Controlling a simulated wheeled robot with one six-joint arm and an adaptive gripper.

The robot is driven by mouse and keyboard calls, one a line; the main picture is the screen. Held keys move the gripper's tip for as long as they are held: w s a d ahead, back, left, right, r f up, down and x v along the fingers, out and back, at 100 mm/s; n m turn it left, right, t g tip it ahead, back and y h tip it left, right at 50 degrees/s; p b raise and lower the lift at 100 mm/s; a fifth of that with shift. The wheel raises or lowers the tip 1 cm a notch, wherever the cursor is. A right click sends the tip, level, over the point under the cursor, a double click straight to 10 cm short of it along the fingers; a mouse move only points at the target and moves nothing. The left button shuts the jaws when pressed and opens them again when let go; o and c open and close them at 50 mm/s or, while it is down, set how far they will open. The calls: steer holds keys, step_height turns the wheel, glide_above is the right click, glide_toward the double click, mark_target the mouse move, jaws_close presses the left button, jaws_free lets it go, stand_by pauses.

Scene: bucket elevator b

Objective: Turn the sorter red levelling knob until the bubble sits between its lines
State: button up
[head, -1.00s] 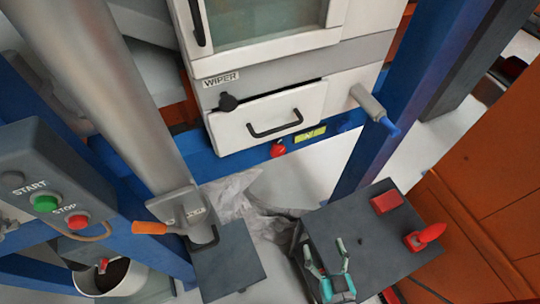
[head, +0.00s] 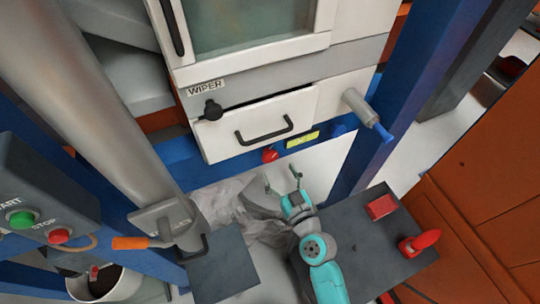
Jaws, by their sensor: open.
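The red levelling knob (head: 270,155) sits low on the front of the white sorter, on the blue frame rail under the drawer. A small yellow-green bubble level (head: 303,140) is just right of it; its bubble and lines are too small to read. My gripper (head: 282,176) is open and empty, its fingers pointing up toward the knob. It is below the knob and apart from it. Nothing hides the knob.
A white drawer (head: 258,124) with a black handle is above the knob. A blue-tipped lever (head: 368,115) juts out at right. A dark table (head: 350,235) with a red block (head: 381,207) stands lower right. An orange-handled gate (head: 130,243) is at left.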

mark_target(271, 158)
steer(key=x, duration=0.6)
steer(key=shift+w+a, duration=0.15)
steer(key=shift+w, duration=0.25)
steer(key=c, duration=1.2)
steer(key=shift+o, duration=0.2)
steer(key=shift+m, duration=0.4)
steer(key=m, duration=0.4)
steer(key=shift+m, duration=2.4)
